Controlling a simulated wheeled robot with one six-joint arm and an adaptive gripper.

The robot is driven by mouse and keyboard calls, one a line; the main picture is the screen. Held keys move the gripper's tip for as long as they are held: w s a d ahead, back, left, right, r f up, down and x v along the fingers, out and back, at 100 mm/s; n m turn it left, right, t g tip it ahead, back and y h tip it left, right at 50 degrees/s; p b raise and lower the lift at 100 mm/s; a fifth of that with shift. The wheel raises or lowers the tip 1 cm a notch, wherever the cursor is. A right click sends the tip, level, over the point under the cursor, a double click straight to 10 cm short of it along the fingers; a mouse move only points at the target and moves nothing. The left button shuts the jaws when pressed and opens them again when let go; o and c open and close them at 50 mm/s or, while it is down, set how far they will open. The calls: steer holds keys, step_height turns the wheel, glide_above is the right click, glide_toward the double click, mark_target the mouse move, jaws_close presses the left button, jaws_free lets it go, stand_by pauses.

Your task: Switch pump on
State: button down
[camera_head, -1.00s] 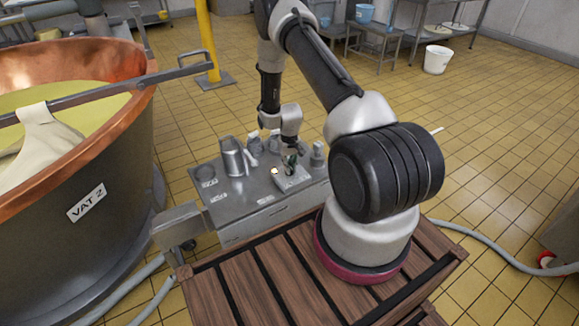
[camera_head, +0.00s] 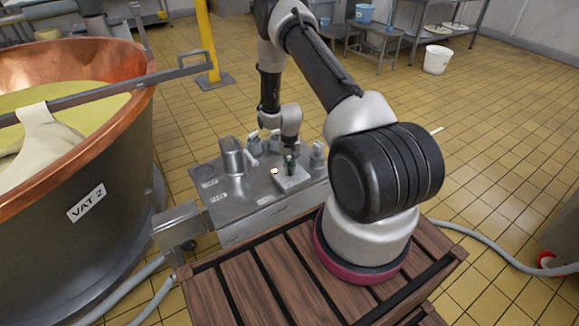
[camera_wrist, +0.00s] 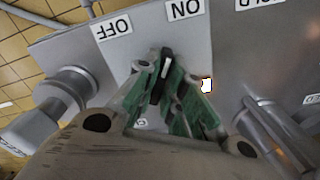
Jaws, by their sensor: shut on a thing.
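The pump switch box (camera_head: 293,184) is a grey box on a metal bench. In the wrist view its face carries an OFF label (camera_wrist: 112,25) and an ON label (camera_wrist: 186,9), both upside down. A dark switch lever (camera_wrist: 165,60) stands up between my green-padded fingers, pointing toward the space between the labels. My gripper (camera_wrist: 163,78) is shut on this lever; it also shows in the head view (camera_head: 289,163) above the box. A small lamp (camera_wrist: 206,85) beside the fingers glows bright white; it shows in the head view (camera_head: 274,171). The lever's base is hidden by the fingers.
A metal jug (camera_head: 234,158) and several small valves or fittings stand on the bench around the box. A copper vat (camera_head: 120,150) marked VAT 2 is at the left. Hoses run over the yellow tiled floor. A white bucket (camera_head: 437,60) stands at the back right.

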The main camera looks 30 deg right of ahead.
mark_target(289, 165)
steer(key=c, duration=1.5)
jaws_free()
step_height(289, 165, up, 12)
